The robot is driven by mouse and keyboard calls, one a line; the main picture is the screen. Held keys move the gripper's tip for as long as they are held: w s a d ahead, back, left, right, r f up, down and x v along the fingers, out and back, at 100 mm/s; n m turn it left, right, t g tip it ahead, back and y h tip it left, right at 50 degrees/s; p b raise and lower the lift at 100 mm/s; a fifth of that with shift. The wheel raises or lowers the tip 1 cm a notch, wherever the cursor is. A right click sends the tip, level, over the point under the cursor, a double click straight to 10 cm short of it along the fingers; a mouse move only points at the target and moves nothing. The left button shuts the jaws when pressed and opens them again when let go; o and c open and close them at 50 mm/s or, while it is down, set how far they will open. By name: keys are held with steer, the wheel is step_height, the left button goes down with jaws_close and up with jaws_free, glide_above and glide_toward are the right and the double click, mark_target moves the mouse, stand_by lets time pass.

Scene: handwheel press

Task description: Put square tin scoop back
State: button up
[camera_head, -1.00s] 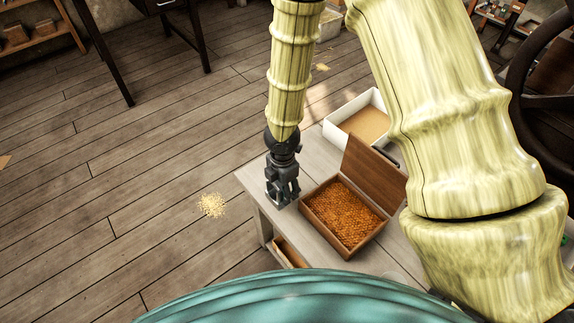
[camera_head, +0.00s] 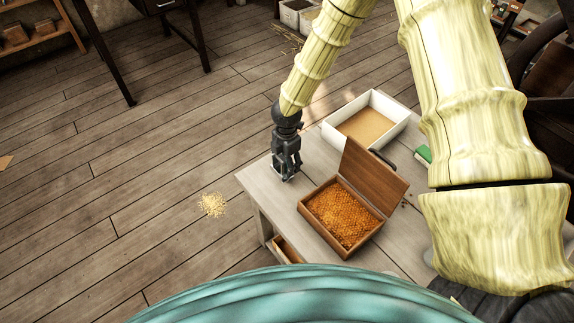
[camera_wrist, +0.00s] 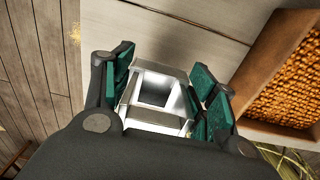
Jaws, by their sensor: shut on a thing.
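The square tin scoop (camera_wrist: 156,116) is a bright metal piece with a square opening, seen in the wrist view between the green pads of my gripper (camera_wrist: 162,80). The gripper is shut on it. In the head view my gripper (camera_head: 285,168) points down over the left part of the pale wooden table (camera_head: 262,186), left of the wooden box. The scoop is mostly hidden there, and I cannot tell whether it touches the tabletop.
An open wooden box (camera_head: 366,238) of orange-brown granules stands right of the gripper, its lid (camera_head: 372,178) raised. A white tray (camera_head: 334,139) with tan contents sits behind it. A green object (camera_head: 423,154) lies farther right. Yellow grains (camera_head: 212,204) lie on the floor.

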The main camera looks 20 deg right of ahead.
steer(key=shift+w+d, duration=0.15)
steer(key=shift+w, duration=0.25)
steer(key=shift+f+p, duration=0.4)
steer(key=shift+f, duration=1.4)
steer(key=shift+f, duration=0.1)
steer(key=o, duration=1)
steer(key=shift+o, duration=0.2)
step_height(320, 180, up, 12)
steer(key=shift+s+b, duration=0.15)
steer(key=shift+b, duration=0.2)
